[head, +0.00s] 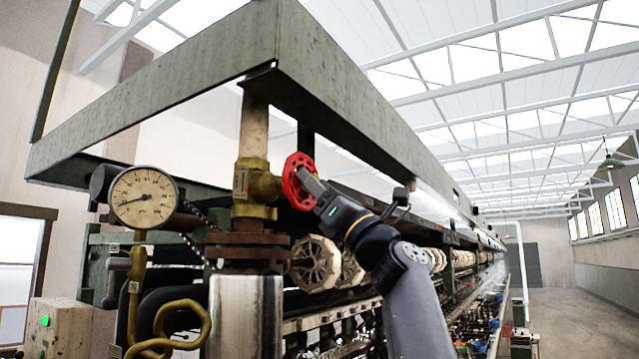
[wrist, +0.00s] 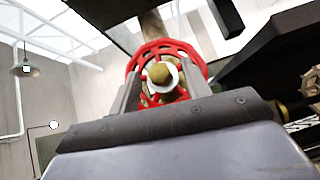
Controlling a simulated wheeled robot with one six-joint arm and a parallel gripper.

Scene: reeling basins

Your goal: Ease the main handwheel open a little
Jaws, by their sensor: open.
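The main handwheel is a red spoked wheel (head: 289,183) on the side of a brass valve (head: 246,184) in a vertical pipe. In the wrist view the red wheel (wrist: 166,46) faces me, with a brass hub nut and pale washer (wrist: 160,74) at its centre. My gripper (head: 307,178) is at the wheel's front right in the head view. In the wrist view its two fingers (wrist: 162,84) stand apart, one on each side of the hub, overlapping the wheel's face. I cannot tell whether they touch the wheel. The fingers hide parts of the lower rim.
A round pressure gauge (head: 143,197) stands left of the valve. A heavy green-grey beam frame (head: 210,75) hangs above the wheel and arm. Pale reels (head: 315,264) sit below the wheel along the long machine. The aisle floor (head: 585,315) at right is clear.

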